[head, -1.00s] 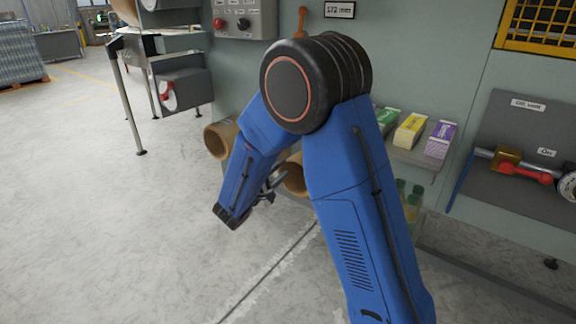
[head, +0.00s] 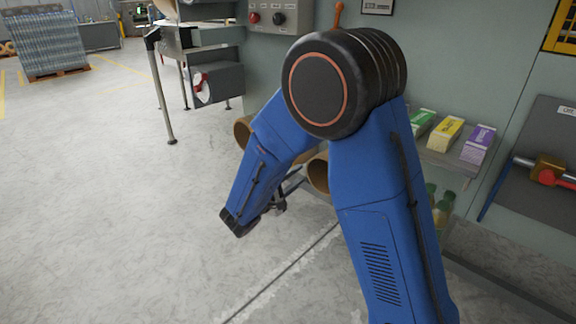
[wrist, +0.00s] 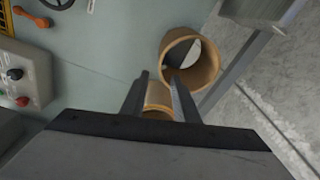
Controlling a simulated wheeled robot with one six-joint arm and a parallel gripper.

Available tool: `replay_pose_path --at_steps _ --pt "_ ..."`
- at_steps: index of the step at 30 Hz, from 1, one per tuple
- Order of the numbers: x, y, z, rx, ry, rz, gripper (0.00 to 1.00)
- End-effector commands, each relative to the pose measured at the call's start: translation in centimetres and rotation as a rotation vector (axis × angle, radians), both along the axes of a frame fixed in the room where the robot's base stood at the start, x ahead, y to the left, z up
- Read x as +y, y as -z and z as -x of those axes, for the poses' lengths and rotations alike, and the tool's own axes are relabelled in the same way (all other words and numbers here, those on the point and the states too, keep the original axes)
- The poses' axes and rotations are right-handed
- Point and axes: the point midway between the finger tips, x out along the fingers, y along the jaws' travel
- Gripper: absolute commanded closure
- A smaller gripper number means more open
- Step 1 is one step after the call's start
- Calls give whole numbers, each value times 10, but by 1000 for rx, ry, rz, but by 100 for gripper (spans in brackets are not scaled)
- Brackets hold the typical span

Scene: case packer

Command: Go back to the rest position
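My gripper (head: 280,204) shows small and dark in the head view, low beyond the bent blue arm and partly hidden by it. In the wrist view, the two fingers of my gripper (wrist: 160,88) stand apart with a gap between them. In the head view, the tubes (head: 317,173) are behind my arm at the machine's side.
Several small cartons (head: 478,145) and green bottles (head: 443,208) stand at the machine on the right. A grey control box (head: 280,16) and a metal stand (head: 163,95) are at the back. The floor (head: 100,210) on the left is clear.

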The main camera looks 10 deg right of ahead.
Motion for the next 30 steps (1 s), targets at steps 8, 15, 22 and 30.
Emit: replay_pose_path --at_steps 8,15,22,30 --pt "-66 -24 39 56 171 -113 72" --pt "-132 -38 103 135 361 -295 72" --pt "-170 -42 167 194 497 -499 72" --pt "-188 -41 238 235 596 -770 72"
